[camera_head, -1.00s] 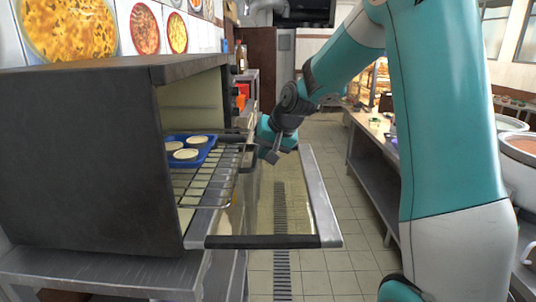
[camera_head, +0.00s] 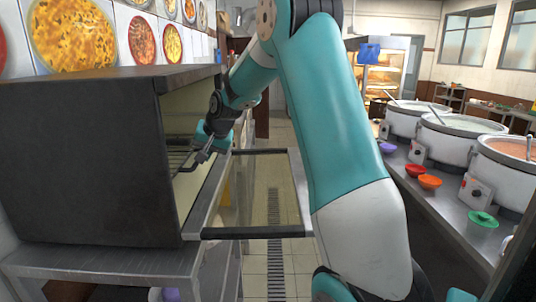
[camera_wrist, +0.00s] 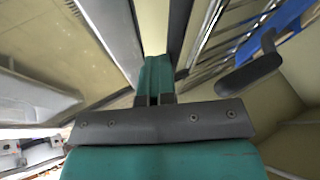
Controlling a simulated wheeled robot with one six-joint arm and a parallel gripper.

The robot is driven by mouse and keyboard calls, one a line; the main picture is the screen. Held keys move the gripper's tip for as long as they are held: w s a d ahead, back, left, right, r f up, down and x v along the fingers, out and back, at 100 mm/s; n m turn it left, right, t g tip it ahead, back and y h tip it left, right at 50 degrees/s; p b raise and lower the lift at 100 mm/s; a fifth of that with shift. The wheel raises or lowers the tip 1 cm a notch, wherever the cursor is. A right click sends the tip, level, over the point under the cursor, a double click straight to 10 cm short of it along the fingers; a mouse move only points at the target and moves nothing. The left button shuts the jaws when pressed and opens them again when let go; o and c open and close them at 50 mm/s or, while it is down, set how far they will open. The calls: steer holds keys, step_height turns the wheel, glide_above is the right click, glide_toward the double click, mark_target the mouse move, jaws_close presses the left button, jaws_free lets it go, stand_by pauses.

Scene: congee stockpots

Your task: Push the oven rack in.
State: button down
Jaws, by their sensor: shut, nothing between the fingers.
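The dark oven (camera_head: 85,165) stands at left with its glass door (camera_head: 292,195) folded down flat. The wire rack (camera_head: 178,158) now lies mostly inside the oven; only its front part shows at the opening. In the wrist view the rack (camera_wrist: 222,50) runs along the upper right, with a dark handle (camera_wrist: 250,72) at its front and a blue tray (camera_wrist: 283,28) on it. My gripper (camera_head: 203,156) is shut and empty at the oven mouth, by the rack's front. Whether it touches the rack, I cannot tell.
The open door's front bar (camera_head: 256,232) juts into the aisle below my arm. On the right, a counter holds large stockpots (camera_head: 458,138) and coloured bowls (camera_head: 430,181). The tiled floor (camera_head: 258,262) between is clear.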

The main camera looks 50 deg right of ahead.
steer(key=shift+w+a+r, duration=0.15)
steer(key=shift+w, duration=0.05)
steer(key=shift+s, duration=0.1)
steer(key=s+d, duration=0.1)
steer(key=s+d+r, duration=0.1)
steer(key=s+d, duration=0.1)
steer(key=s, duration=0.1)
steer(key=shift+r, duration=0.25)
steer(key=b+v, duration=0.2)
steer(key=v, duration=0.6)
steer(key=shift+s+r+b, duration=0.2)
steer(key=shift+r+b, duration=0.15)
steer(key=shift+b, duration=0.05)
steer(key=shift+a, duration=0.1)
